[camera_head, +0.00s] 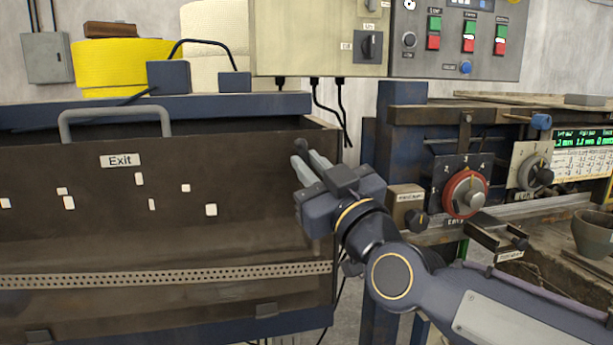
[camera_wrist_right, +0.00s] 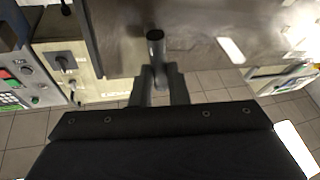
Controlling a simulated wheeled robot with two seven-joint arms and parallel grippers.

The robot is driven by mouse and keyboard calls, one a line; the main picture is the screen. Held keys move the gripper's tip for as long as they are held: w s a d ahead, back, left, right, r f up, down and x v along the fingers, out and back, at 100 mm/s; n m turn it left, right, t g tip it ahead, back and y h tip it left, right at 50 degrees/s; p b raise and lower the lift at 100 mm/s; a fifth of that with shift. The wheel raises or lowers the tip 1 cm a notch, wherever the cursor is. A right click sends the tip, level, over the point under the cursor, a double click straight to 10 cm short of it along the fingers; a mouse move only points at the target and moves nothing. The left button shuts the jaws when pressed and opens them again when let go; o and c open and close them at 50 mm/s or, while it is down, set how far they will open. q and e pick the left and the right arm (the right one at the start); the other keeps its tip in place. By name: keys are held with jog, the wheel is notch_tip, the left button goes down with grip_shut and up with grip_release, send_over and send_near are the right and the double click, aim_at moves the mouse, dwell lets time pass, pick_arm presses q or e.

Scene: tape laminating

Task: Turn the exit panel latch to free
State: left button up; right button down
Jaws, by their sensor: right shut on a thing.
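The exit panel (camera_head: 85,235) is a large dark brown board with an "Exit" label (camera_head: 121,161) and a grey bar handle (camera_head: 115,114) on its top edge. The latch (camera_head: 299,146) shows as a small dark knob near the panel's upper right corner. My right gripper (camera_head: 307,167) reaches it from the right and is shut on it. In the right wrist view, the latch (camera_wrist_right: 155,42) is a dark round-ended post, with the fingertips closed around its lower part. The latch's exact angle is hard to tell. My left gripper is not in view.
A beige switch box (camera_head: 310,40) hangs above the panel's right end, with black cables (camera_head: 343,115) below it. To the right stands a machine with a red-ringed dial (camera_head: 465,194) and a pot (camera_head: 592,234). Yellow rolled material (camera_head: 125,65) lies behind the panel.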

jog(key=shift+d+m+t+h+b, duration=0.2)
jog(key=shift+m+t+h, duration=0.1)
jog(key=shift+m, duration=0.55)
jog(key=shift+d+m+t+h+b, duration=0.1)
jog(key=shift+m+t+h+b, duration=0.15)
jog(key=shift+m, duration=0.6)
jog(key=shift+m+t, duration=0.25)
jog(key=shift+m, duration=0.05)
jog(key=c, duration=1.4)
grip_release()
jog(key=shift+w, duration=0.1)
jog(key=b+v, duration=0.2)
jog(key=v, duration=0.6)
